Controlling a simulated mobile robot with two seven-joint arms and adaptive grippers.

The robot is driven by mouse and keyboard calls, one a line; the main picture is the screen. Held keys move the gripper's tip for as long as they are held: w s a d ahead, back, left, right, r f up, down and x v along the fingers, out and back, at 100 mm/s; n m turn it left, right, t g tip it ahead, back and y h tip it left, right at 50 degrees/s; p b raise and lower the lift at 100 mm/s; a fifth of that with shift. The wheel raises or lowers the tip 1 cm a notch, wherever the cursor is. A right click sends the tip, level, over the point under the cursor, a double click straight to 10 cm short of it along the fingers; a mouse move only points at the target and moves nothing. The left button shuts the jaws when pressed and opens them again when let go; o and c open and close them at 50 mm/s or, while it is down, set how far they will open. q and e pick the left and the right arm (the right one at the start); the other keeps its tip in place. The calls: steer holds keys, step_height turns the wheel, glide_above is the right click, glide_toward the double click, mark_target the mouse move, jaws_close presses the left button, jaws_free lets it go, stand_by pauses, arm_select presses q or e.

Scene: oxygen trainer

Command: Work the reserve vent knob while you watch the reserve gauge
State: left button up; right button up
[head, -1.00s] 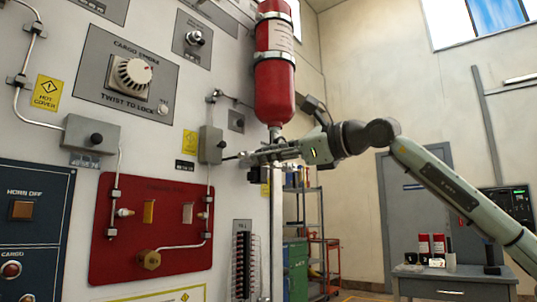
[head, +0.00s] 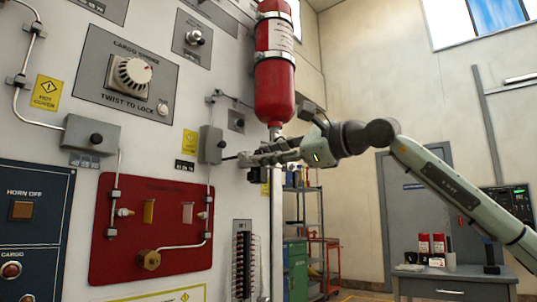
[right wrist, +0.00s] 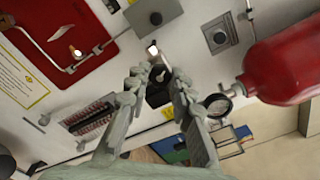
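My right gripper (head: 247,159) reaches in from the right, close to the panel below the red cylinder (head: 275,75). In the right wrist view its fingers (right wrist: 161,72) are apart. A dark knob-like part (right wrist: 158,94) shows in the gap between them; I cannot tell whether they touch it or whether it is the reserve vent knob. A small round dial (right wrist: 218,105) sits beside the cylinder's neck, right of the fingers, and may be the reserve gauge. Its reading is too small to make out. My left gripper is not in view.
A red plate (head: 125,245) with pipes is lower left. A ribbed strip (head: 242,262) is below.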

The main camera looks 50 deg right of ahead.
steer(key=o, duration=0.4)
steer(key=shift+s, duration=0.1)
steer(key=s, duration=0.7)
steer(key=s+d, duration=0.1)
steer(key=s, duration=0.3)
steer(key=shift+s, duration=0.35)
